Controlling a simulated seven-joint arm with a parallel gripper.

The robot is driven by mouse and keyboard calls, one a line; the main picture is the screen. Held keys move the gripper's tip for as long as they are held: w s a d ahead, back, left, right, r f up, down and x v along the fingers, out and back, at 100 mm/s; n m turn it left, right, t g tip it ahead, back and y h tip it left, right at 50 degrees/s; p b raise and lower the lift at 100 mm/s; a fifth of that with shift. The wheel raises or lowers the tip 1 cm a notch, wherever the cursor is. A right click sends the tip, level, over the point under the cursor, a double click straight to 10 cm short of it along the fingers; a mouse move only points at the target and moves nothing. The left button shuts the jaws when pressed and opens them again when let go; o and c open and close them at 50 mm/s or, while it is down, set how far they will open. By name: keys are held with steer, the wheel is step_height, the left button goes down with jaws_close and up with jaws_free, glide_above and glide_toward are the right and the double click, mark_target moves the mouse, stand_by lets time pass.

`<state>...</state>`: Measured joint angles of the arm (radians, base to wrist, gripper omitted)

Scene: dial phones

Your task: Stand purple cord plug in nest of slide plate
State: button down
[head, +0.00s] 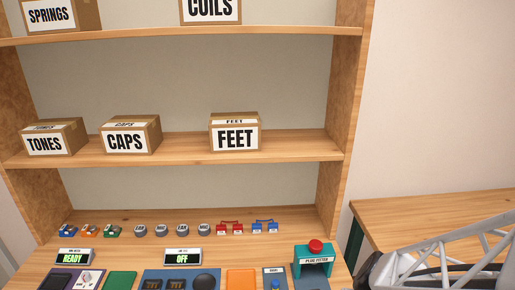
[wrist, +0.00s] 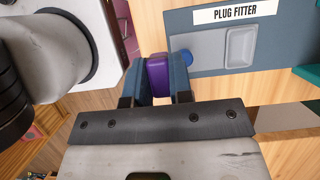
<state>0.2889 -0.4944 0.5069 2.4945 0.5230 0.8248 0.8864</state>
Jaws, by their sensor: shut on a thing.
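My gripper (wrist: 158,84) is shut on the purple cord plug (wrist: 157,70) in the wrist view. The plug sits between the two dark blue-grey fingers, and its lower part is hidden by the gripper. The plug fitter (wrist: 290,46) lies just beyond and to the right, with a grey slide plate (wrist: 206,50) on its base. A raised-rim nest (wrist: 240,47) is at the plate's right end. A blue knob (wrist: 182,56) is at the plate's left, close to the plug. The plug is apart from the nest. In the head view my gripper is out of frame.
The plug fitter (head: 314,268) shows a red button (head: 316,246) on a teal arch in the head view. An orange block (head: 240,280) and other panels stand left of it. Small coloured parts line the back. A side table (head: 430,210) at right is clear behind my arm.

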steer(key=w, duration=0.7)
steer(key=w+f, duration=0.1)
steer(key=w, duration=0.2)
steer(key=shift+w+d, duration=0.3)
steer(key=shift+d, duration=0.05)
steer(key=shift+f, duration=1.7)
steer(key=shift+f, duration=0.25)
steer(key=c, duration=1)
jaws_free()
steer(key=v, duration=1.2)
steer(key=shift+r, duration=0.3)
